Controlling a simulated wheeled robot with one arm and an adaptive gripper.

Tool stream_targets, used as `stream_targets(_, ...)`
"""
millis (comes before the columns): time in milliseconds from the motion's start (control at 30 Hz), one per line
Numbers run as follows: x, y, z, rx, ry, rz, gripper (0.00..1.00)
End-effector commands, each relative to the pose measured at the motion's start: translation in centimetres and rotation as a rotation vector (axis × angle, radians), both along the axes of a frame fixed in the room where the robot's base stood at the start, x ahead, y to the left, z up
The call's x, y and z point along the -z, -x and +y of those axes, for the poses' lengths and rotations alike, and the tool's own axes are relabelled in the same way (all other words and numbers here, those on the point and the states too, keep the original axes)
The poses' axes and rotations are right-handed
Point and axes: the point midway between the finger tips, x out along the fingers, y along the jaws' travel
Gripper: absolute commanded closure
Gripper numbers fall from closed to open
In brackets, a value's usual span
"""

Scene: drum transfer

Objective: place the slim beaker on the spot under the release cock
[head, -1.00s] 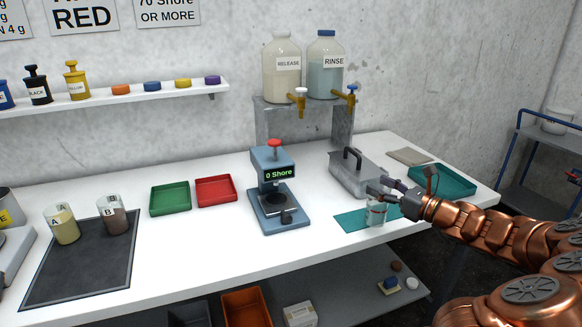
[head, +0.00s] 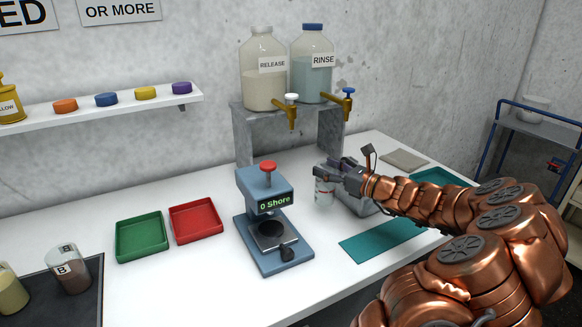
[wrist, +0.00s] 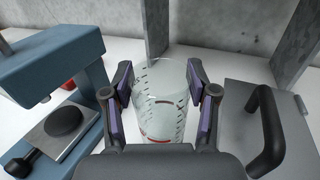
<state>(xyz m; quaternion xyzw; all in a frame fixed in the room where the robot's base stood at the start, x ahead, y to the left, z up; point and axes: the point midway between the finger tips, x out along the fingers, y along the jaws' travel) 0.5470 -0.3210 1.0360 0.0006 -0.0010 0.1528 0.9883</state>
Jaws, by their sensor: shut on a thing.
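My gripper (head: 328,174) is shut on the slim beaker (head: 324,192), a clear glass with printed marks. The beaker is upright and looks empty; it also shows between the purple-padded fingers in the wrist view (wrist: 160,100). In the head view it is in front of the metal stand, between the tester and the grey metal box. The release cock (head: 291,108), brass with a white handle, juts from the release bottle (head: 264,75) on the stand, above and behind the beaker. The spot under the cock is not distinguishable. Whether the beaker touches the table is unclear.
The blue Shore tester (head: 270,225) stands close left of the beaker. The grey metal box with a black handle (wrist: 266,135) is close on the right. The metal stand (head: 243,135) rises behind. The teal mat (head: 380,240) is bare.

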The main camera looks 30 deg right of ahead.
Motion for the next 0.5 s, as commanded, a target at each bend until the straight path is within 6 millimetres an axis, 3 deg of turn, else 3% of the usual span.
stream_targets(500,0.1,-8.7,3.0,-0.005,0.000,0.004,0.71)
